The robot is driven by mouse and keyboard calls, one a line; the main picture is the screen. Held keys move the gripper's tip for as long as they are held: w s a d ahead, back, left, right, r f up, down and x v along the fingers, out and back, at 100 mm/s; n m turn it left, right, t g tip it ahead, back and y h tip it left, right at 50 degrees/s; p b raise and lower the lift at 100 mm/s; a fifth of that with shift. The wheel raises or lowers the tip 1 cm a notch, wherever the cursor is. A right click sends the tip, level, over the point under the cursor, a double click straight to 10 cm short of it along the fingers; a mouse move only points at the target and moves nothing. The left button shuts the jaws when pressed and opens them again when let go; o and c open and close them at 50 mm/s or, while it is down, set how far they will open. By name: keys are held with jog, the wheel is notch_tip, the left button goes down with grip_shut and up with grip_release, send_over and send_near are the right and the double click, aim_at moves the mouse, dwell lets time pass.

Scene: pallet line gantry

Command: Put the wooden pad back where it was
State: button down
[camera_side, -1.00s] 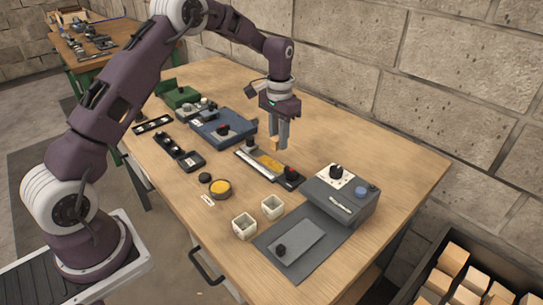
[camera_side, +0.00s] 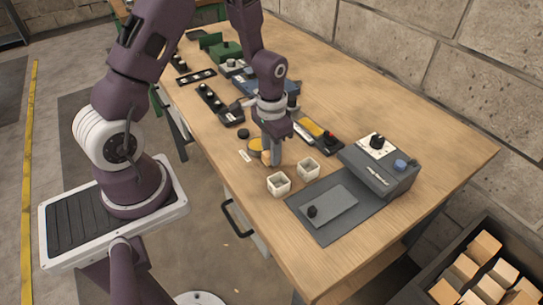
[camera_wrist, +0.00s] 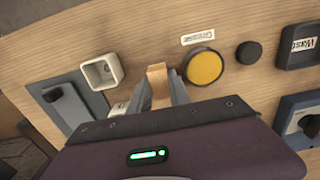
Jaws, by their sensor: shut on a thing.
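The wooden pad (camera_side: 266,157) is a small light-wood block. My gripper (camera_side: 271,156) is shut on it, pointing down over the table's near side, beside the round yellow dish (camera_side: 256,143) and behind two white square cups (camera_side: 278,185) (camera_side: 307,169). In the wrist view the pad (camera_wrist: 157,78) sits between my fingers (camera_wrist: 160,92), with the yellow dish (camera_wrist: 204,67) to its right and one white cup (camera_wrist: 102,71) to its left. The second cup is mostly hidden there by my gripper. I cannot tell how far the pad is above the table.
A grey mat (camera_side: 330,232) holds a flat plate with a black knob. A grey control box (camera_side: 385,175) stands behind it. A tray with a yellow strip (camera_side: 311,126) lies behind my gripper. A dark crate of wooden blocks (camera_side: 415,288) stands at lower right.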

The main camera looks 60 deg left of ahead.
jog(key=shift+f, duration=0.75)
jog(key=shift+f, duration=0.1)
jog(key=c, duration=1.2)
grip_release()
notch_tip(320, 180, up, 19)
jog(key=s+d+t, duration=0.2)
jog(key=s+d+r+t, duration=0.1)
jog(key=s+d+r, duration=0.2)
jog(key=s, duration=0.4)
jog(key=s+d+r+t, duration=0.2)
jog(key=s+d+r, duration=0.1)
jog(key=s+r, duration=0.3)
jog(key=shift+s+r+t, duration=0.3)
jog(key=shift+s, duration=0.65)
